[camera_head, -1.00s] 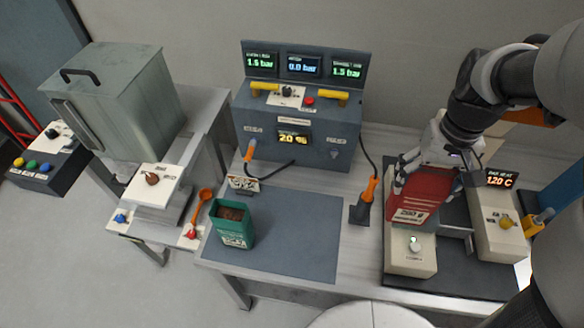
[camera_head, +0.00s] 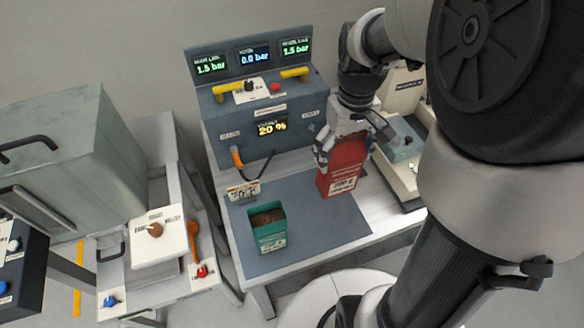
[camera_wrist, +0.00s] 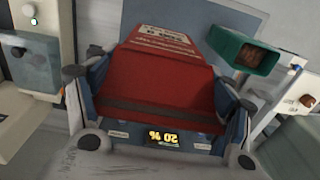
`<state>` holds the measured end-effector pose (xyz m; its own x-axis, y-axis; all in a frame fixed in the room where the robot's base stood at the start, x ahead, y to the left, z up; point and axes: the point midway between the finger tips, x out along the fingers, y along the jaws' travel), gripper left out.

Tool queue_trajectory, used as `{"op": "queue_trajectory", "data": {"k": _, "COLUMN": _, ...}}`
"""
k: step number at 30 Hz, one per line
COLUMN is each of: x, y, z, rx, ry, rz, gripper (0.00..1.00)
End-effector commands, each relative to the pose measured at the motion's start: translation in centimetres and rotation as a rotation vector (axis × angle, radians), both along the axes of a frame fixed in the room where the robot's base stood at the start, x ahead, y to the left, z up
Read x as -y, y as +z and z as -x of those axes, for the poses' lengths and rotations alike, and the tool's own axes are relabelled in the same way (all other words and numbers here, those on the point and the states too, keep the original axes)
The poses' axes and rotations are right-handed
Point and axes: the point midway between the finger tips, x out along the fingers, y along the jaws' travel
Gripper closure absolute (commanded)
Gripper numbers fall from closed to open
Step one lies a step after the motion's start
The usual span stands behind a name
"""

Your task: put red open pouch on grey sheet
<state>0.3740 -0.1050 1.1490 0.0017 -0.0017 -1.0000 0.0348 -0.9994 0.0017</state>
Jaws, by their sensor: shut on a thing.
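The red pouch (camera_head: 345,166) hangs upright in my gripper (camera_head: 350,140), which is shut on its upper part. In the head view it is over the right part of the grey sheet (camera_head: 300,215); I cannot tell whether its bottom touches the sheet. In the wrist view the red pouch (camera_wrist: 160,75) lies between the two fingers, with the grey sheet (camera_wrist: 236,30) beyond it. The pouch's opening is hidden by my gripper.
A green open pouch (camera_head: 269,238) with brown contents stands on the sheet, left of the red one. The control box (camera_head: 262,120) stands behind the sheet. A pale machine (camera_head: 405,180) is at the right. The sheet's front right is clear.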

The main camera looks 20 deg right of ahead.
Motion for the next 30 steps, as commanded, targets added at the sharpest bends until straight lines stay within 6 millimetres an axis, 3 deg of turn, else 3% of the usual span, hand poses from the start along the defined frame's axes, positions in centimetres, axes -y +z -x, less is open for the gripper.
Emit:
{"op": "queue_trajectory", "data": {"k": 3, "x": 0.0, "y": -3.6, "z": 0.2, "rx": -0.007, "ry": 0.0, "rz": -0.002, "gripper": 0.38}}
{"op": "queue_trajectory", "data": {"k": 12, "x": 0.0, "y": -11.5, "z": 0.1, "rx": -0.004, "ry": 0.0, "rz": -0.002, "gripper": 0.38}}
{"op": "queue_trajectory", "data": {"k": 16, "x": 0.0, "y": -13.5, "z": 0.1, "rx": -0.003, "ry": -0.001, "rz": -0.002, "gripper": 0.38}}
{"op": "queue_trajectory", "data": {"k": 23, "x": 0.0, "y": -15.0, "z": 0.1, "rx": -0.002, "ry": -0.001, "rz": -0.002, "gripper": 0.38}}
{"op": "queue_trajectory", "data": {"k": 30, "x": 0.0, "y": -18.4, "z": 0.1, "rx": -0.001, "ry": -0.001, "rz": -0.002, "gripper": 0.38}}
